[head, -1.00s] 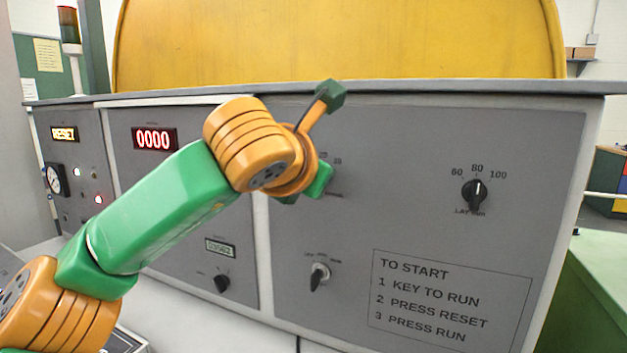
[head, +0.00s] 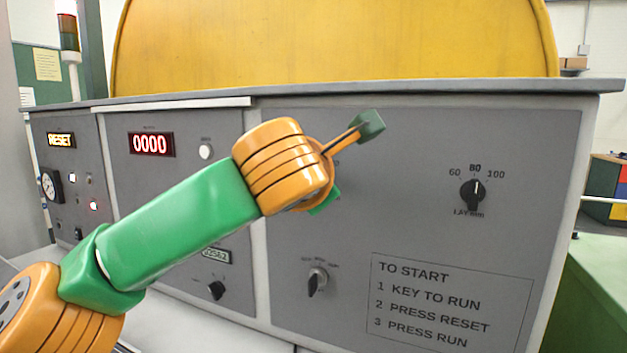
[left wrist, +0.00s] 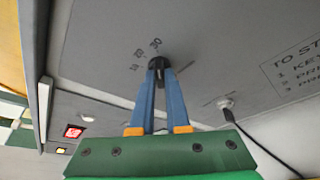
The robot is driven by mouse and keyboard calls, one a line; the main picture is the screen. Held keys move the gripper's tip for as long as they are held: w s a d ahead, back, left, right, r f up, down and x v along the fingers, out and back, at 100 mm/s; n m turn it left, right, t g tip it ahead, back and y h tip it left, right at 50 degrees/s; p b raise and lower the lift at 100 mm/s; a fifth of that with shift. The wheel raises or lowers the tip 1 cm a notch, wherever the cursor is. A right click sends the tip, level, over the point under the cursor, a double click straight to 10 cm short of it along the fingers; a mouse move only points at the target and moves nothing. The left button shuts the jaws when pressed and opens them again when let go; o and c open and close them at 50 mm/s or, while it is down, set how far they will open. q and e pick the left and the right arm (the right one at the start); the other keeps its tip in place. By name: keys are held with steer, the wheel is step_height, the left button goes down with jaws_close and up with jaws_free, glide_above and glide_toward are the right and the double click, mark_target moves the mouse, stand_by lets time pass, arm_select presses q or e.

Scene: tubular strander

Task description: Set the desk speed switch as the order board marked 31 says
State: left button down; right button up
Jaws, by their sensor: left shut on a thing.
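In the left wrist view, the blue fingers of my left gripper (left wrist: 158,72) are shut on a small black knob (left wrist: 155,62) on the grey desk panel. Small printed numbers, too blurred to read surely, stand beside it. In the head view my wrist hides the knob and the fingers. I cannot tell which mark the knob points at. No order board marked 31 can be read in either view. My right gripper is not in view.
A black lay knob (head: 473,193) points at 80 on the panel's right. A key switch (head: 317,283) and a smaller knob (head: 216,290) sit lower. A start notice (head: 436,305) is at lower right.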

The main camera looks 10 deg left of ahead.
arm_select(q)
steer(key=shift+r, duration=0.1)
steer(key=c, duration=0.9)
jaws_free()
steer(key=b+v, duration=0.2)
steer(key=v, duration=0.5)
